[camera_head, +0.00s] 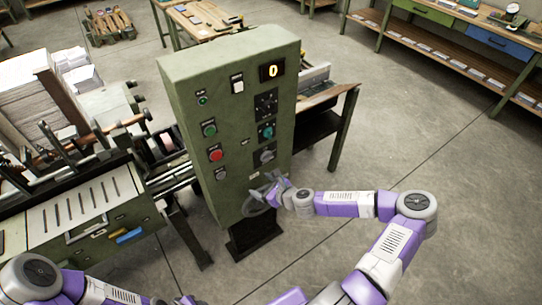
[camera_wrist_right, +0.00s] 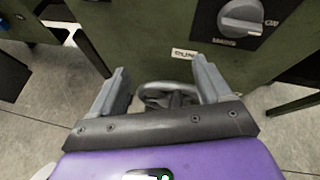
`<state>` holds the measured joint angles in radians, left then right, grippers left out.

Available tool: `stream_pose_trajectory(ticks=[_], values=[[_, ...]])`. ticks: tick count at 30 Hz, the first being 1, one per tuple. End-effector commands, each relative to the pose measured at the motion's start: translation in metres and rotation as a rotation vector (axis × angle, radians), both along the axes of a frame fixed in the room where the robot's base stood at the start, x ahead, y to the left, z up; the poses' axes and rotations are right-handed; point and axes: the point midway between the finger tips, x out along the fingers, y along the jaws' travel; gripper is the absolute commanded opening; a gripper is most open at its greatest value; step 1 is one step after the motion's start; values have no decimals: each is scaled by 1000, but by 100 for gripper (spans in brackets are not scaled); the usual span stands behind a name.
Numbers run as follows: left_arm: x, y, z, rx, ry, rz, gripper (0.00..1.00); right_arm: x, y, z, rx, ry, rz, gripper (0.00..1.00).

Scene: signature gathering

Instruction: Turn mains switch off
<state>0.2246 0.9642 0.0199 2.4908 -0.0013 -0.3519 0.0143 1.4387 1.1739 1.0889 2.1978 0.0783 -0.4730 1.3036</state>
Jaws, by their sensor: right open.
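The mains switch is a grey rotary knob (camera_wrist_right: 241,17) on a dark square plate, with "MAINS" and "ON" lettering beside it in the right wrist view. Its bar points roughly toward "ON". In the head view the knob (camera_head: 264,155) is the lowest one on the right of the green control cabinet (camera_head: 200,85). My right gripper (camera_head: 266,188) is just below the knob, close to the cabinet front. In the wrist view its two fingers (camera_wrist_right: 162,82) are spread apart with nothing gripped, and the knob is beyond them, up and right. My left gripper does not show.
A grey wheel-like ring (camera_wrist_right: 165,93) is beyond and between the right fingers, low on the cabinet. A red button (camera_head: 215,155), a green button (camera_head: 209,129) and other dials are on the same panel. Machinery stands left; open floor (camera_head: 430,130) lies right.

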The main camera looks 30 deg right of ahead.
Motion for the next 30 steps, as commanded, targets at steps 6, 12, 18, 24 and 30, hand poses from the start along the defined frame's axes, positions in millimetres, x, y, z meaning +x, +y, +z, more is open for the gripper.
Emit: stream_pose_trajectory(ticks=[6,12,18,24,30], values=[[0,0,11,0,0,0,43,3,-74,39,158,-46,-244,78],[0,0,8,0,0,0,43,20,-80,36,179,-54,-270,78],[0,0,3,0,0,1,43,50,-77,23,177,-53,-268,78],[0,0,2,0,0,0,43,69,-75,15,177,-53,-266,78],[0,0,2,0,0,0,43,73,-75,13,176,-52,-266,78]])
